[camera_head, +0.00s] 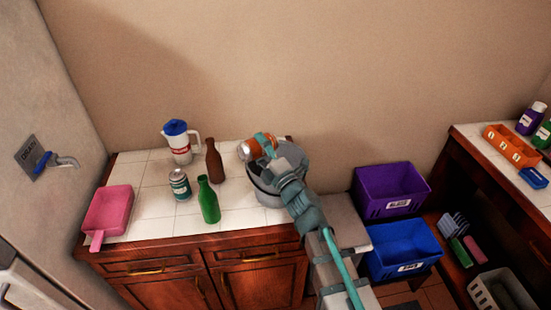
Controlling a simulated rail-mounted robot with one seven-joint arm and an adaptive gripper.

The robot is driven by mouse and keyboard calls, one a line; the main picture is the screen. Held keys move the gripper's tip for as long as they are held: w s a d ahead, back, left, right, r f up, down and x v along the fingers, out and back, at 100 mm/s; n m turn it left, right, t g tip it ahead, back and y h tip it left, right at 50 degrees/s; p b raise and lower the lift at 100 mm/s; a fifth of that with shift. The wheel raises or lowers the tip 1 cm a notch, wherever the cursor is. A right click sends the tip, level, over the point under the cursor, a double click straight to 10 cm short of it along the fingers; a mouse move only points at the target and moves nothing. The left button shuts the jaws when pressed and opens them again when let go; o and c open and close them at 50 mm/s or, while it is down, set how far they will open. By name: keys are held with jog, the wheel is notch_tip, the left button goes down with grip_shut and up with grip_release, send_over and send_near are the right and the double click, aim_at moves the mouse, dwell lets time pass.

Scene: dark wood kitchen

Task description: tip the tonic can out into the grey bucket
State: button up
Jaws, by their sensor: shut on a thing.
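My gripper (266,145) is shut on an orange can (259,143) with a silver end. The can is tipped onto its side, its silver end toward the left, at the upper left of the grey bucket (268,196). The bucket stands at the counter's right end. My arm and gripper hide part of its rim and its inside. Whether the can is over the opening or anything is coming out cannot be told. A second can, teal and white (180,186), stands upright on the counter. I cannot read either can's label to tell which is tonic.
A brown bottle (214,161), a green bottle (208,200) and a white jug with a blue lid (181,145) stand left of the bucket. A pink pan (110,209) lies at the far left. Purple (392,189) and blue (403,249) bins sit right of my arm.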

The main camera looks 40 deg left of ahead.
jog(key=shift+m, duration=0.4)
jog(key=shift+w+r+m+t+h+p, duration=0.25)
jog(key=shift+m+t+p, duration=0.25)
jog(key=shift+m+p, duration=0.5)
jog(key=shift+w+d+r+m+p, duration=0.1)
jog(key=shift+r+m+p, duration=0.75)
jog(key=shift+p, duration=0.25)
jog(key=shift+w+r+m+t+p, duration=0.1)
jog(key=shift+r+m+t+p, duration=0.15)
jog(key=shift+r+t+p, duration=0.35)
jog(key=shift+f+m+h, duration=0.25)
jog(key=shift+m+h, duration=0.1)
jog(key=shift+m, duration=0.05)
jog(key=shift+w, duration=0.1)
jog(key=shift+r+p, duration=0.15)
jog(key=shift+p, duration=0.35)
